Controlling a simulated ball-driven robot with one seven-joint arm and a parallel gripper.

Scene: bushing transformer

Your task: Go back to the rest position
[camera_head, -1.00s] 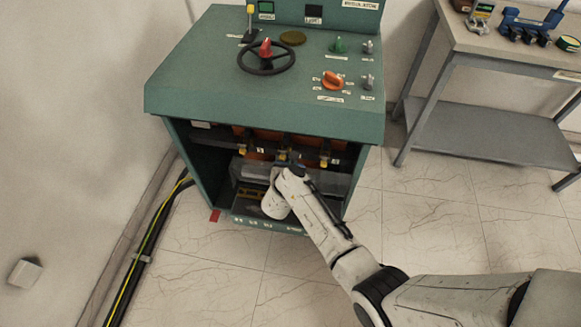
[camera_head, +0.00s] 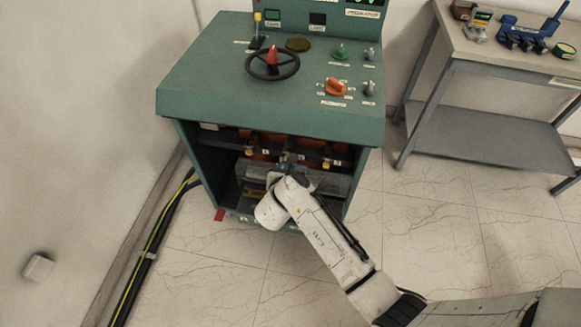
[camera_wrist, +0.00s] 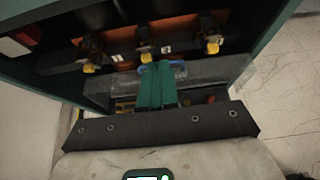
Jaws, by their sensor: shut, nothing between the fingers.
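My gripper (camera_wrist: 157,85) shows in the wrist view as two teal fingers pressed together, with nothing between them. It points into the open front of the green cabinet (camera_head: 270,100). In the head view my white arm's wrist stands in front of the lower part of the opening and hides most of the gripper. Inside the cabinet, several black and yellow connectors (camera_wrist: 148,55) sit in a row on a dark bar, with orange parts behind. In the wrist view the fingers end just below this row. Whether they touch anything there I cannot tell.
The cabinet top carries a black handwheel (camera_head: 272,65), an orange knob (camera_head: 336,87) and a green knob (camera_head: 340,51). A grey table (camera_head: 500,55) with tools stands at the right. Cables (camera_head: 150,240) run along the left wall. The tiled floor in front is open.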

